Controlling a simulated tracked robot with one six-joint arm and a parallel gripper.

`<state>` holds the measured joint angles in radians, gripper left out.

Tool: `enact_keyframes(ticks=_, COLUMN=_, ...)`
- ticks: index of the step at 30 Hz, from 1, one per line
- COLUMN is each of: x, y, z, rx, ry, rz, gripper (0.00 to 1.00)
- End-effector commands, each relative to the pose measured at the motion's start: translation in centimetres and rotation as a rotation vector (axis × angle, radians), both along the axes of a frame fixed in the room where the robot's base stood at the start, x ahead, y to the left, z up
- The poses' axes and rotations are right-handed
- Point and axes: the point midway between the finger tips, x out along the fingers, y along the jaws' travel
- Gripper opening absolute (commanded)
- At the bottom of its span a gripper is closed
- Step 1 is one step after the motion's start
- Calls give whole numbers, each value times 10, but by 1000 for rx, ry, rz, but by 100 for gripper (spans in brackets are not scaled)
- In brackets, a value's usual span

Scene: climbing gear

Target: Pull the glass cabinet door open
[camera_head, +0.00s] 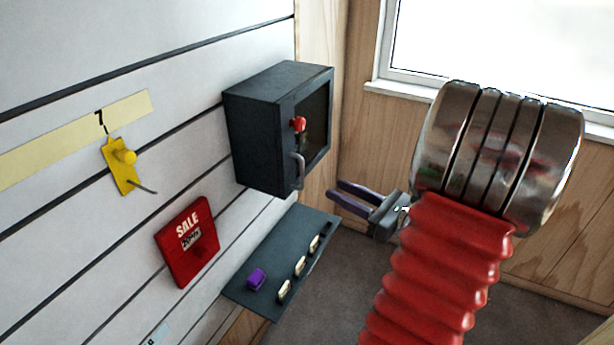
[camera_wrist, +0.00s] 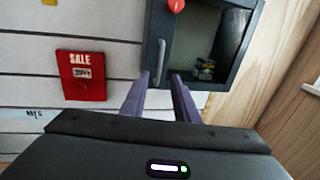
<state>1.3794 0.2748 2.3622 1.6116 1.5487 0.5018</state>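The dark grey cabinet (camera_head: 262,130) hangs on the slatted wall, and its glass door (camera_head: 314,118) looks shut. A grey bar handle (camera_head: 299,170) is on the door's left side, below a red knob (camera_head: 299,124). The handle also shows in the wrist view (camera_wrist: 160,62), along with the glass (camera_wrist: 190,38). My gripper (camera_head: 334,192) has purple fingers and is open and empty, in front of the cabinet and apart from the handle. In the wrist view, the gap between its fingertips (camera_wrist: 160,78) lines up just below the handle.
A small shelf (camera_head: 262,262) with several pale items and a purple item (camera_head: 257,279) is below the cabinet. A red sale sign (camera_head: 188,240) and a yellow hook (camera_head: 122,165) are on the wall. A window (camera_head: 510,50) is at right.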

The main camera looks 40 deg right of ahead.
Motion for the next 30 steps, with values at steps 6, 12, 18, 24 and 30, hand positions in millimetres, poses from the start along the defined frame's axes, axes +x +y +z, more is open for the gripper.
enact_keyframes(ticks=6, x=26, y=5, z=0, rx=0, ry=0, rz=4, gripper=28)
enact_keyframes(ticks=12, x=49, y=8, z=0, rx=0, ry=0, rz=3, gripper=28)
enact_keyframes(ticks=18, x=72, y=11, z=0, rx=-1, ry=0, rz=4, gripper=28)
enact_keyframes(ticks=24, x=95, y=15, z=0, rx=0, ry=0, rz=4, gripper=28)
enact_keyframes(ticks=30, x=107, y=16, z=0, rx=0, ry=1, rz=2, gripper=28)
